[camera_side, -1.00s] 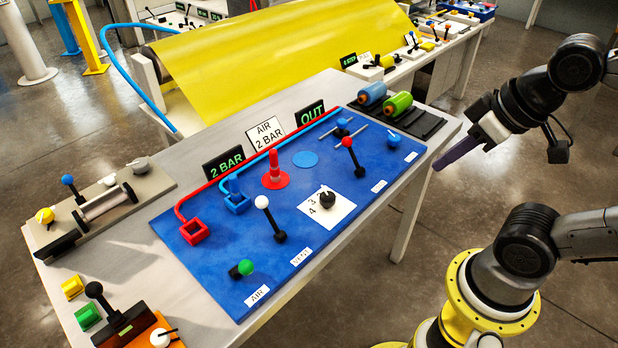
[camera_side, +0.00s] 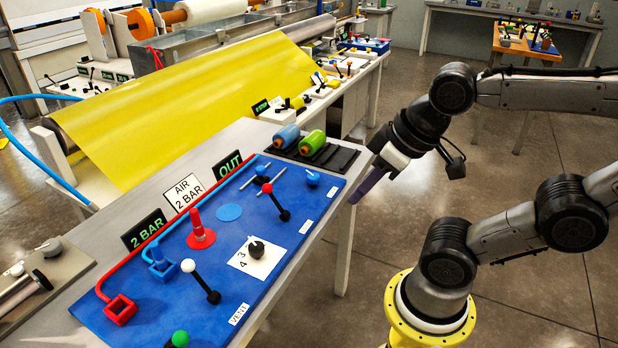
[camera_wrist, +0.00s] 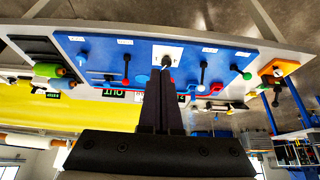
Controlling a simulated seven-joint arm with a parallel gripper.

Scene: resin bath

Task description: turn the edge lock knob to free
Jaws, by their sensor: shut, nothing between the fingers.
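My gripper (camera_side: 368,186) is shut and empty, with long purple fingers, off the right edge of the bench and apart from everything on it. In the wrist view its dark fingertips (camera_wrist: 165,74) point toward the blue panel, which appears upside down. No legible label says edge lock or free, so I cannot tell which knob is meant. A black round knob (camera_side: 257,247) sits on a white plate (camera_side: 277,262) marked 3 and 4. A blue knob (camera_side: 313,178) with a small lever sits at the panel's far right corner.
A yellow sheet (camera_side: 190,110) stretches beyond.

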